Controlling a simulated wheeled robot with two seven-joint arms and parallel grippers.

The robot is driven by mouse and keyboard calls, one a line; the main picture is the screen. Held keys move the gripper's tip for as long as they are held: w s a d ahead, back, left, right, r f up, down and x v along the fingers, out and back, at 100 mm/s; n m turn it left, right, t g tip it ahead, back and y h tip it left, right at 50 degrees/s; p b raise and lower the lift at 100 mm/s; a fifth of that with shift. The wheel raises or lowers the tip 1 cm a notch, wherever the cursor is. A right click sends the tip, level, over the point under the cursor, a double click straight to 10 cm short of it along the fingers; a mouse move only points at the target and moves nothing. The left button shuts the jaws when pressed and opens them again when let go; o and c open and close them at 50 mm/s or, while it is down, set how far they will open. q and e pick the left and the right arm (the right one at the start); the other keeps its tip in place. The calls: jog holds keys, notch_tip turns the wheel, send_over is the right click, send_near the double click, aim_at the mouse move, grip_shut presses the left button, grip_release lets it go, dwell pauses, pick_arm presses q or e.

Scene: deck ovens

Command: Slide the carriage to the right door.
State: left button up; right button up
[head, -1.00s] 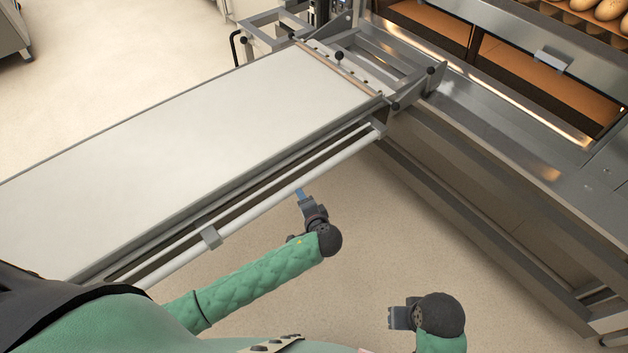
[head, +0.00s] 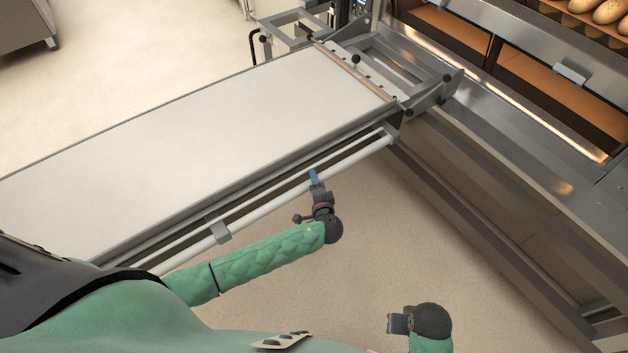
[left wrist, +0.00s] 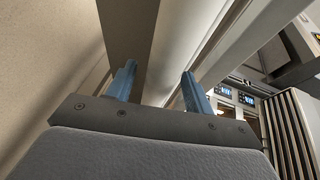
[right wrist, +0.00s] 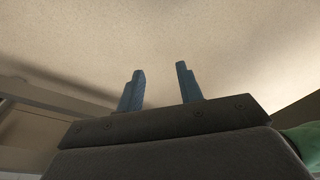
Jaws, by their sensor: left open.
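The carriage (head: 190,122) is a long loader with a pale belt, sloping up to the right across the head view. Its far end meets the oven front. A white rail (head: 262,205) runs along its near side, with a grey clamp (head: 219,232) on it. My left gripper (head: 314,175) is open beside this rail. In the left wrist view the blue fingers stand apart with the rail (left wrist: 185,50) beyond and between them; I cannot tell whether they touch it. My right gripper (head: 390,323) is low over the floor. In the right wrist view its fingers (right wrist: 160,85) are apart and empty.
The deck oven (head: 520,130) fills the right side. An open oven door (head: 550,95) shows an orange-lit chamber, and loaves (head: 608,12) lie in the deck above. The floor (head: 340,300) between the carriage and the oven base is clear. A steel cabinet (head: 25,25) stands far left.

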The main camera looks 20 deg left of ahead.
pick_arm(q)
jog(key=shift+w+a+f, duration=0.1)
jog(key=shift+w+a, duration=0.1)
jog(key=shift+w, duration=0.2)
grip_shut()
jog(key=shift+f, duration=0.1)
